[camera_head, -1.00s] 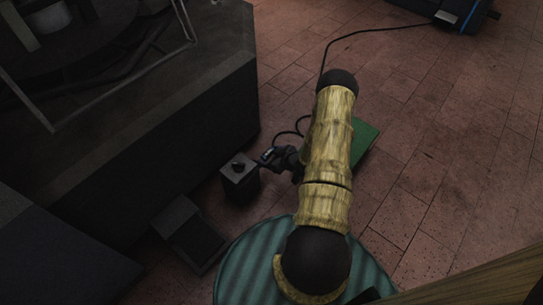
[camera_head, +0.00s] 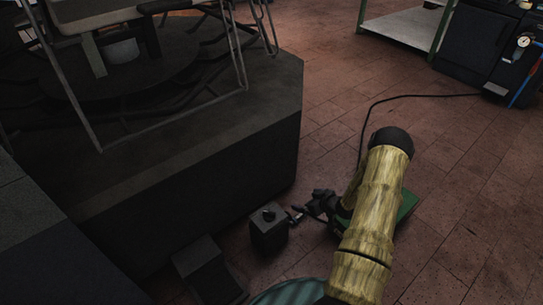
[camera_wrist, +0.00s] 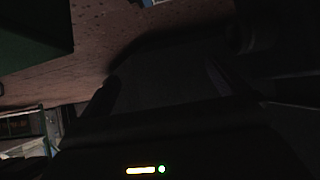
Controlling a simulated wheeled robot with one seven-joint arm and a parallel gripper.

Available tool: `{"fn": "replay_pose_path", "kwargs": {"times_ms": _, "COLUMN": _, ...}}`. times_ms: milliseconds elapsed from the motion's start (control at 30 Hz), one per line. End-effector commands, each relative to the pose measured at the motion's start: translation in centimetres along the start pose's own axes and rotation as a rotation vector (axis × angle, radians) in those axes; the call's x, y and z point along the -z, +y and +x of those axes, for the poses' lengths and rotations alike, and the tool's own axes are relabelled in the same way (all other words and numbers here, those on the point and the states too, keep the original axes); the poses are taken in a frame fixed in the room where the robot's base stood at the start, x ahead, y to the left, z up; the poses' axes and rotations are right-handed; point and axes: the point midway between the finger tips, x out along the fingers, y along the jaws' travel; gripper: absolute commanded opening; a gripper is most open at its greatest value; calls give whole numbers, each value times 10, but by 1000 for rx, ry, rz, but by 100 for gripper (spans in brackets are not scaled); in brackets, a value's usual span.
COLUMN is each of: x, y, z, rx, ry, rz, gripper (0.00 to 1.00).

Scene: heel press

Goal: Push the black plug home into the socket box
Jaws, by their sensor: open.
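The socket box (camera_head: 268,236) is a small dark grey block on the floor beside the large dark platform. A small black round piece, seemingly the black plug (camera_head: 268,214), shows on its top face. How deep it sits cannot be told. My gripper (camera_head: 297,215) is open just right of the box, near the height of its top, with no clear contact visible. Nothing shows between its jaws. In the wrist view the fingers are dark shapes at either side of a very dark area; the plug cannot be made out there.
The large dark platform (camera_head: 215,165) with metal frames fills the left. A dark wedge-shaped block (camera_head: 208,270) stands left of the box. A green board (camera_head: 407,207) lies behind my arm, and a black cable (camera_head: 400,98) runs to a machine (camera_head: 480,50). Brick floor at right is open.

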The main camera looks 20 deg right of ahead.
Motion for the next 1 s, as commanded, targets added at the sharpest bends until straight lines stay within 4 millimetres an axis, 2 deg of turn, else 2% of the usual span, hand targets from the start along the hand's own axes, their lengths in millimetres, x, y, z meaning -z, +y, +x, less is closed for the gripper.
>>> {"fn": "replay_pose_path", "kwargs": {"times_ms": 33, "x": 13, "y": -3, "z": -5, "rx": -1, "ry": -14, "rz": -3, "gripper": 100}}
{"fn": "replay_pose_path", "kwargs": {"times_ms": 200, "x": 38, "y": -13, "z": -12, "rx": -8, "ry": -61, "rz": 2, "gripper": 100}}
{"fn": "replay_pose_path", "kwargs": {"times_ms": 467, "x": 72, "y": -24, "z": -26, "rx": -31, "ry": -135, "rz": 22, "gripper": 100}}
{"fn": "replay_pose_path", "kwargs": {"times_ms": 1000, "x": 144, "y": -66, "z": -54, "rx": -65, "ry": -290, "rz": 63, "gripper": 100}}
